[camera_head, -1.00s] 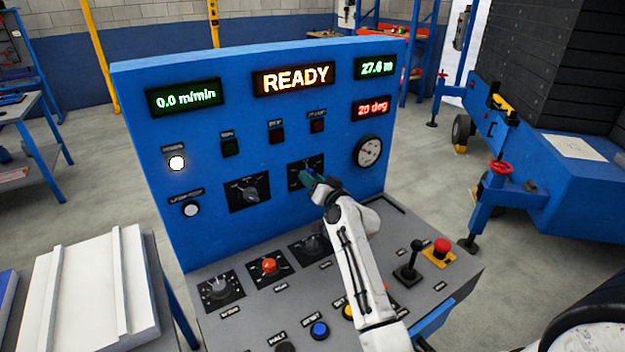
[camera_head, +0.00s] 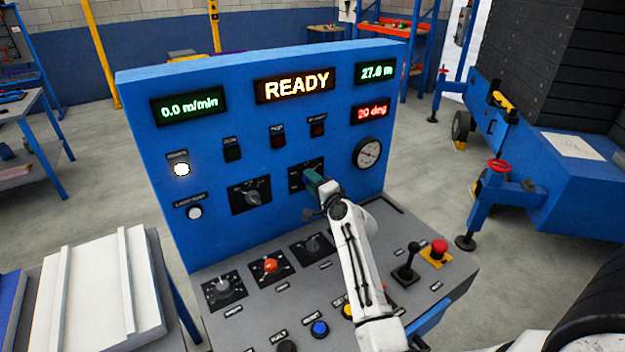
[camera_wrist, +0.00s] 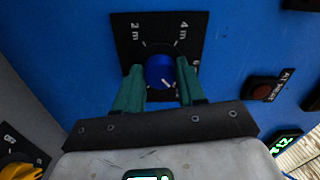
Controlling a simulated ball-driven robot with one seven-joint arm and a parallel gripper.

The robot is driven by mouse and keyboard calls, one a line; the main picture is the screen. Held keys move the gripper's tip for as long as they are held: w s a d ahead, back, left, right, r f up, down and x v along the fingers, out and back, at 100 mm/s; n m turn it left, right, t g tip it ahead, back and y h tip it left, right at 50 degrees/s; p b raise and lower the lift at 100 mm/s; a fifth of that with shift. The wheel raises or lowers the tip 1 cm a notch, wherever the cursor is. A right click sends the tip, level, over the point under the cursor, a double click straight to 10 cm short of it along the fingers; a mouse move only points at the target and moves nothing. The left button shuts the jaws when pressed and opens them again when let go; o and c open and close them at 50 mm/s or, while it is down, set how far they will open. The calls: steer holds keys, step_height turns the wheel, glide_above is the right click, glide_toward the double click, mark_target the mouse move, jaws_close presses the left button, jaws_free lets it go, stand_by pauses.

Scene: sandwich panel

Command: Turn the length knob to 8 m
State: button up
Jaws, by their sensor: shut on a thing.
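The length knob (camera_wrist: 160,70) is blue with a white pointer line and sits on a black dial plate (camera_wrist: 126,32) marked "2 m", "4 m" and a partly cut-off 6. Its pointer aims to the lower right in the wrist view, past the 6; any mark there is hidden by my finger. My gripper (camera_wrist: 159,75) has its two teal fingers on either side of the knob, shut on it. In the head view my gripper (camera_head: 312,180) is at the right-hand dial plate (camera_head: 309,165) of the upright panel and hides the knob.
Another knob (camera_head: 251,197) is left of my gripper on the blue panel (camera_head: 230,100). A gauge (camera_head: 367,153) is to its right. The sloping desk below carries several knobs, a black joystick (camera_head: 406,262) and a red mushroom button (camera_head: 439,247). The displays show "READY" and "0.0 m/min".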

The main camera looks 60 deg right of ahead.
steer(key=shift+m+p, duration=0.3)
steer(key=shift+m, duration=0.5)
steer(key=shift+f, duration=0.1)
steer(key=o, duration=1.1)
steer(key=shift+c, duration=0.2)
steer(key=v, duration=1)
steer(key=shift+s+a+b, duration=0.3)
steer(key=shift+b, duration=0.1)
